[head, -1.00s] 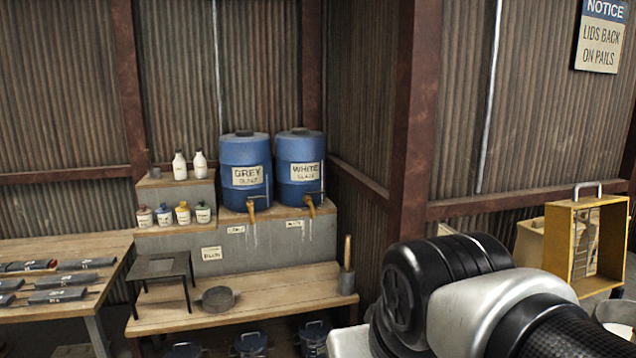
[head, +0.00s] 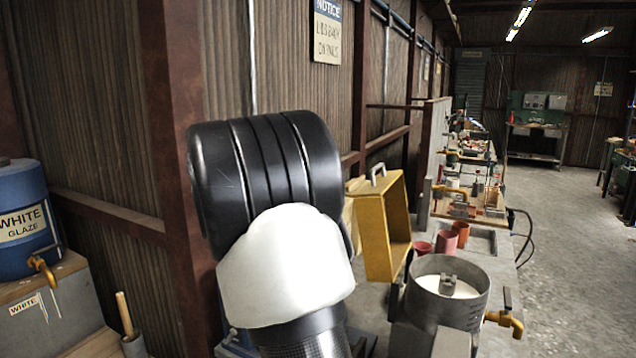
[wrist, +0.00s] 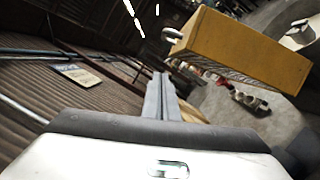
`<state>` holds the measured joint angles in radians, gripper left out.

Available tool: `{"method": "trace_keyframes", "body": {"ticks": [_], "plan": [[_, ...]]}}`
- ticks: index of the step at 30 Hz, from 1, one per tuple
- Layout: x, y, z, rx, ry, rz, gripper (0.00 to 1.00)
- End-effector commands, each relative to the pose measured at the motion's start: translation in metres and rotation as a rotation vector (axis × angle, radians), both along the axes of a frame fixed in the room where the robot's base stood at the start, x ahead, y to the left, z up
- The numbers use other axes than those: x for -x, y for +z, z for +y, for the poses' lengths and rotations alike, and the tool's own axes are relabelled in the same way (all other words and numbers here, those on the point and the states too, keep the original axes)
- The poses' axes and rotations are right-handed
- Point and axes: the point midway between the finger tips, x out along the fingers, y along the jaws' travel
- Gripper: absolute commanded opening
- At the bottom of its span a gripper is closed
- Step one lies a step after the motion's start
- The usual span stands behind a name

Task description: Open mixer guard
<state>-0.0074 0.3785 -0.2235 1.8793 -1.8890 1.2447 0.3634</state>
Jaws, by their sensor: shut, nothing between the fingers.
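The yellow guard (head: 384,236), a box-like frame with a grey handle (head: 376,173) on top, stands upright behind and left of a round metal pot (head: 447,290). The pot's top is uncovered and shows white contents with a grey fitting inside. In the wrist view the guard (wrist: 245,48) appears tilted at the upper right, its handle (wrist: 173,37) at its left end. My gripper (wrist: 160,78) is shut and empty, with the fingers pointing up the picture, apart from the handle. In the head view my arm hides the gripper.
A yellow tap (head: 505,322) sticks out right of the pot. Reddish cups (head: 452,237) stand behind it on the bench. The blue White Glaze barrel (head: 22,220) is at left, and a wall runs behind my arm. The floor (head: 570,270) at right is open.

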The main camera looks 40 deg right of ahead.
Motion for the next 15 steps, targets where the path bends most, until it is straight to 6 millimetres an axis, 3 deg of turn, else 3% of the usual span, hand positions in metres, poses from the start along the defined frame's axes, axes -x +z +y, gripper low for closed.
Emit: {"method": "trace_keyframes", "body": {"ticks": [15], "plan": [[-0.020, 0.014, -0.097, -0.002, -0.005, 0.001, 0.00]]}}
